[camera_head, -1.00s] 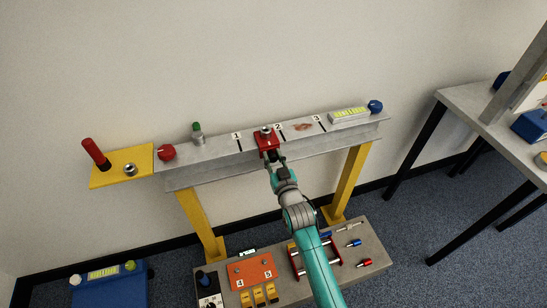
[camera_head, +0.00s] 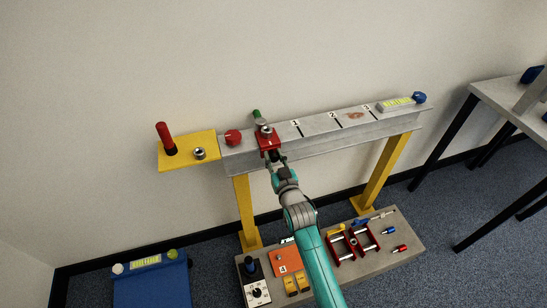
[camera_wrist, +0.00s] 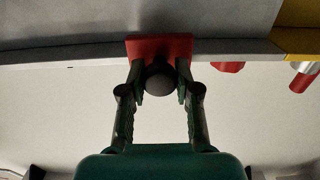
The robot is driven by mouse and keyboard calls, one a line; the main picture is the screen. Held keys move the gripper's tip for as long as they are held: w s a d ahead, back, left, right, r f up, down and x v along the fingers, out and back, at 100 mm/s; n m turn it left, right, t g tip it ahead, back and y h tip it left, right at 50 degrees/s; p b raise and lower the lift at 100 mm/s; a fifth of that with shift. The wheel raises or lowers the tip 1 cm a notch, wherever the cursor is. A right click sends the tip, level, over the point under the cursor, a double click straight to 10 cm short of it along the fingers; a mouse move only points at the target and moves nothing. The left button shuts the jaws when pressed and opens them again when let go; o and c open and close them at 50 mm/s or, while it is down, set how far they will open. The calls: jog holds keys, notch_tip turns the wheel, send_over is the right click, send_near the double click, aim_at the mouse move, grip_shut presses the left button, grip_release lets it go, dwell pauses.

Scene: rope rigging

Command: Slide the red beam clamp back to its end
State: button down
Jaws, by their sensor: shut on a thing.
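The red beam clamp (camera_head: 268,141) sits on the grey I-beam (camera_head: 330,138), left of the mark 1, near the beam's left end. A silver bolt shows on its top. My gripper (camera_head: 273,158) is at the clamp's front side. In the wrist view my gripper (camera_wrist: 161,80) has its fingers around a dark round knob (camera_wrist: 160,77) below the red clamp (camera_wrist: 147,46). A red round knob (camera_head: 233,137) is on the beam's left end, a short gap from the clamp. A green-topped metal pin (camera_head: 258,117) is right behind the clamp and looks tilted; its contact is unclear.
A yellow plate (camera_head: 187,158) with a red handle (camera_head: 165,136) and a nut extends left of the beam. A label block (camera_head: 396,104) and a blue knob (camera_head: 419,97) are at the right end. A grey bench (camera_head: 400,262) with parts stands below.

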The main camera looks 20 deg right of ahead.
jog(key=shift+a, duration=0.25)
jog(key=c, duration=0.8)
grip_release()
jog(key=shift+a, duration=0.15)
jog(key=shift+s, duration=0.2)
jog(key=s, duration=1.1)
jog(key=shift+s, duration=0.3)
